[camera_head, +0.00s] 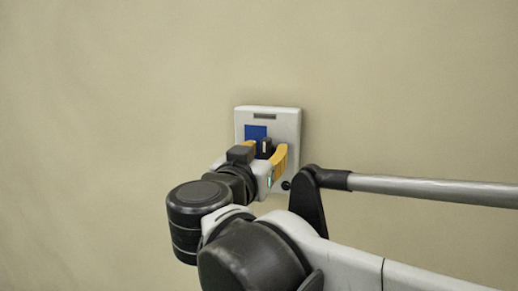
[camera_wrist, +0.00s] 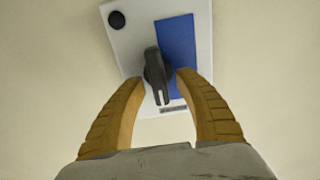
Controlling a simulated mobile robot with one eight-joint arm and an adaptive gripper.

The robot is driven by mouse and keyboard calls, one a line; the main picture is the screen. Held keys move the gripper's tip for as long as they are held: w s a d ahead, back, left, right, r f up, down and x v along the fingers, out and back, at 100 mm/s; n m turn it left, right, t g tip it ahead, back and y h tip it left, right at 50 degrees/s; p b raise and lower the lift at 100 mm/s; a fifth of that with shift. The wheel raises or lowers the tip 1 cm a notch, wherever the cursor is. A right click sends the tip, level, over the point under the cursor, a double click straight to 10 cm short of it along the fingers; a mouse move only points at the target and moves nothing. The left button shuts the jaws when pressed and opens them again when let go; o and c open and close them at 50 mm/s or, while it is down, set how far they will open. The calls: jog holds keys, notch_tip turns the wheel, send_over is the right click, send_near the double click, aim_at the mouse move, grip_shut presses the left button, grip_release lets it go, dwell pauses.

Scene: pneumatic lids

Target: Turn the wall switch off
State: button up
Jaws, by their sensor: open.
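The wall switch is a white plate (camera_head: 271,114) on a beige wall, with a blue panel (camera_head: 256,132) and a black rotary knob (camera_head: 264,147). In the wrist view the plate (camera_wrist: 137,38) looks upside down, with the knob (camera_wrist: 155,70) in its middle beside the blue panel (camera_wrist: 177,50). My gripper (camera_head: 266,149) has yellow fingers and is at the plate in the head view. In the wrist view my gripper (camera_wrist: 164,80) is open, one finger on each side of the knob's lower end, with gaps between. Contact with the knob cannot be told.
A small black round part (camera_wrist: 116,19) sits on the plate's corner in the wrist view, and it also shows at the plate's lower edge in the head view (camera_head: 286,185). A small dark label (camera_head: 265,116) is at the plate's top. The surrounding wall (camera_head: 120,80) is bare.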

grip_shut()
jog(key=shift+n, duration=0.3)
jog(key=n, duration=0.2)
jog(key=n+b, duration=0.1)
jog(key=shift+a+n, duration=0.2)
jog(key=shift+n, duration=0.2)
jog(key=n, duration=0.2)
jog(key=n+b, duration=0.1)
jog(key=n, duration=0.1)
jog(key=shift+w+a+f, duration=0.1)
jog(key=shift+a+f, duration=0.05)
jog(key=shift+a, duration=0.05)
jog(key=n, duration=0.2)
jog(key=n+b, duration=0.1)
jog(key=n, duration=0.2)
jog(key=shift+a+f, duration=0.1)
jog(key=shift+f, duration=0.1)
jog(key=shift+f+n+b, duration=0.15)
jog(key=shift+n+b, duration=0.4)
jog(key=shift+n, duration=1.75)
